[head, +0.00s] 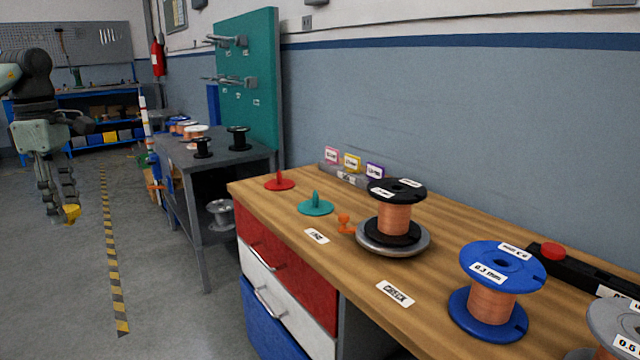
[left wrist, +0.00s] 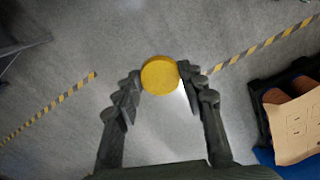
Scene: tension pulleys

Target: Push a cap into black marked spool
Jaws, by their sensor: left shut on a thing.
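My left gripper (head: 60,207) hangs at the far left in the head view, over the floor and well away from the bench. It is shut on a yellow cap (head: 72,213), which shows as a round disc between the fingertips in the left wrist view (left wrist: 160,75). The black spool (head: 398,188) with white labels and copper wire stands upright on a round grey stand (head: 420,244) on the wooden bench. A red cap (head: 279,182) and a teal cap (head: 315,207), each with an upright stem, lie left of it. My right gripper is not in view.
A blue spool (head: 496,285) and part of a grey spool (head: 615,325) stand at the bench's right. A small orange part (head: 345,225) sits beside the grey stand. A grey side table (head: 215,160) holds more spools. Floor between my left gripper and the bench is open.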

